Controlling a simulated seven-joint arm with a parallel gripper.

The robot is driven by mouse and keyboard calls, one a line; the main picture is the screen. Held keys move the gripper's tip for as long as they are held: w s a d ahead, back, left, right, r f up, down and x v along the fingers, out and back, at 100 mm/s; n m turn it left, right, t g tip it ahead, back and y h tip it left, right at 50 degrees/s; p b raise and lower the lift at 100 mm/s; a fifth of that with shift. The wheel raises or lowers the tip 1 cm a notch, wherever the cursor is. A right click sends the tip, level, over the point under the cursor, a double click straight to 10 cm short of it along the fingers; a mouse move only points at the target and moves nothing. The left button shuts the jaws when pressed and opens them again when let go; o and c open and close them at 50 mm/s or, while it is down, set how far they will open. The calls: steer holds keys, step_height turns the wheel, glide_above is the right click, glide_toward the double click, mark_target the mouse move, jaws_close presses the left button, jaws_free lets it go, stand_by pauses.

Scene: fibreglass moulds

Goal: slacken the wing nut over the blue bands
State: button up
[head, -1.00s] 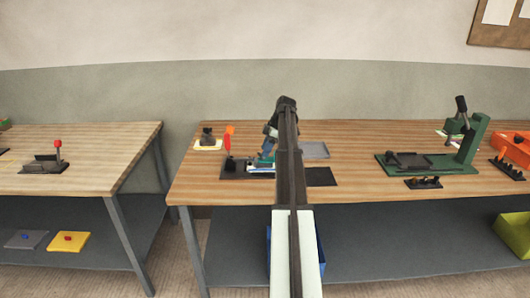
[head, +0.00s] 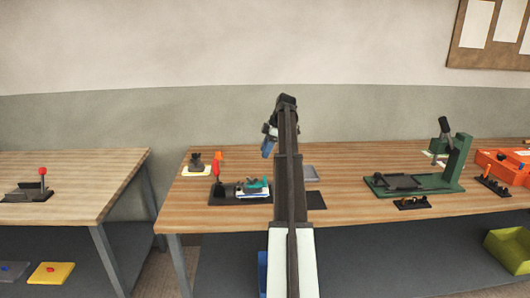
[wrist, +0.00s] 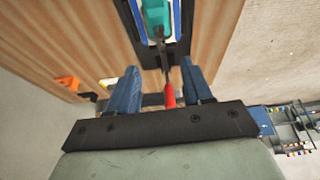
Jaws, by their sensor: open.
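On the middle bench a dark fixture (head: 228,200) holds a teal piece (head: 257,185) with blue and white edges beneath it. A red handle (head: 215,168) stands at its left end. The wrist view shows the teal piece (wrist: 156,16) at the top and the red handle (wrist: 168,96) between the fingers in the picture, with no contact visible. My gripper (wrist: 160,88) is open and empty, its blue fingers apart. In the head view my gripper (head: 268,147) is above and behind the fixture. I cannot make out a wing nut or separate blue bands.
A dark block on a pale pad (head: 196,164) and an orange piece (head: 219,156) lie behind the fixture. A green press (head: 461,160), small dark racks (head: 411,203) and an orange box (head: 503,165) stand farther right.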

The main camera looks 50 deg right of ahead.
mark_target(252, 180)
steer(key=s+a, duration=0.2)
steer(key=a, duration=0.3)
steer(key=w+f+m+h, duration=0.1)
steer(key=f+m, duration=0.1)
steer(key=f, duration=0.2)
steer(key=w+f+m+t, duration=0.1)
steer(key=w+f+m, duration=0.1)
steer(key=f+m, duration=0.1)
steer(key=w+f+m+h, duration=0.1)
steer(key=w+f+m, duration=0.1)
steer(key=f, duration=0.3)
steer(key=shift+w+d+f+m+h, duration=0.2)
steer(key=shift+d+f+m+h, duration=0.1)
steer(key=shift+d+f, duration=0.1)
stand_by(0.4)
steer(key=shift+c, duration=0.3)
jaws_close()
